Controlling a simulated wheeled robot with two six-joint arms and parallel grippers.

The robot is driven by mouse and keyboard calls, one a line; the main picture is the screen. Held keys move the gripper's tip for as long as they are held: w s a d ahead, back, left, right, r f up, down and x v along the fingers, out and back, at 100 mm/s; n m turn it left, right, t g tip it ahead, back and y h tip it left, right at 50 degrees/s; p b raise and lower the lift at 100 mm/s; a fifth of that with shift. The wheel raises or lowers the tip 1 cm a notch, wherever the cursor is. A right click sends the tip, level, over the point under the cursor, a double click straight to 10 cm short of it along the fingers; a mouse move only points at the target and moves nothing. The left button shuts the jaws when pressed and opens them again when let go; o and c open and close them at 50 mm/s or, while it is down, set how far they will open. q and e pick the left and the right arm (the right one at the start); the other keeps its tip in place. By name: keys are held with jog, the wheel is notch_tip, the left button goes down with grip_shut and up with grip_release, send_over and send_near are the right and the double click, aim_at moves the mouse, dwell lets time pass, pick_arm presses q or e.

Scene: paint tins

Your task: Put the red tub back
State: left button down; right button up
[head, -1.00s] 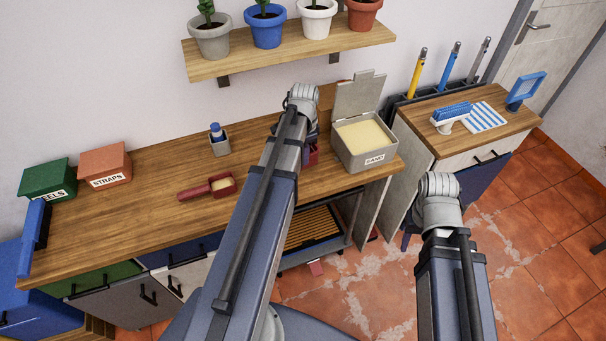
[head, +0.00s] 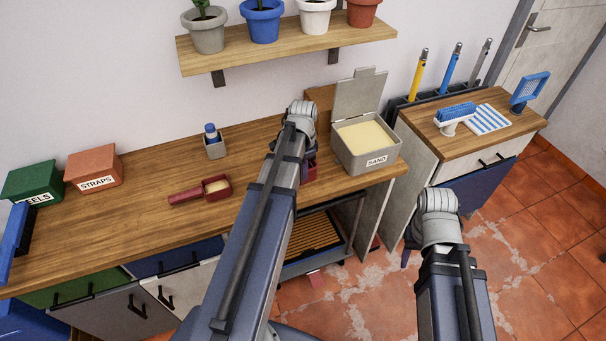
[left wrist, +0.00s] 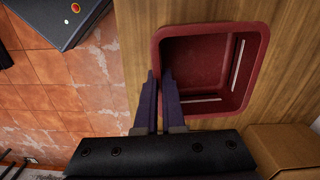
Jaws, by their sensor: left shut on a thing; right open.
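The red tub (left wrist: 205,55) is open-topped and looks empty in the left wrist view, over a wooden surface. My left gripper (left wrist: 160,82) is shut on its left wall. Whether the tub touches the wood cannot be told. In the head view only a dark red bit of the tub (head: 310,168) shows beside my left arm, left of the sand bin. That arm hides the left jaws there. My right arm is at the lower right of the head view, and its jaws are hidden.
The sand bin (head: 367,150) stands open at the bench's right end. A red scoop (head: 203,190) and a small holder with a blue-capped bottle (head: 214,146) are on the bench (head: 130,220). Green (head: 32,182) and orange (head: 94,168) boxes stand left. The bench between them is mostly clear.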

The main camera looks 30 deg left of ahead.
pick_arm(q)
jog(key=c, duration=1)
grip_release()
jog(key=shift+f, duration=0.15)
jog(key=r+p, duration=0.7)
jog(key=shift+d+r, duration=0.25)
jog(key=shift+r, duration=0.15)
jog(key=shift+s, duration=0.1)
jog(key=s+d+n, duration=0.1)
jog(key=s+d, duration=0.3)
jog(key=d, duration=0.4)
jog(key=s+d+n, duration=0.1)
jog(key=s+d, duration=0.3)
jog(key=d, duration=0.5)
jog(key=s+d+n+y, duration=0.1)
jog(key=s+d, duration=0.3)
jog(key=d, duration=0.4)
jog(key=shift+s+d, duration=0.3)
jog(key=shift+s, duration=0.05)
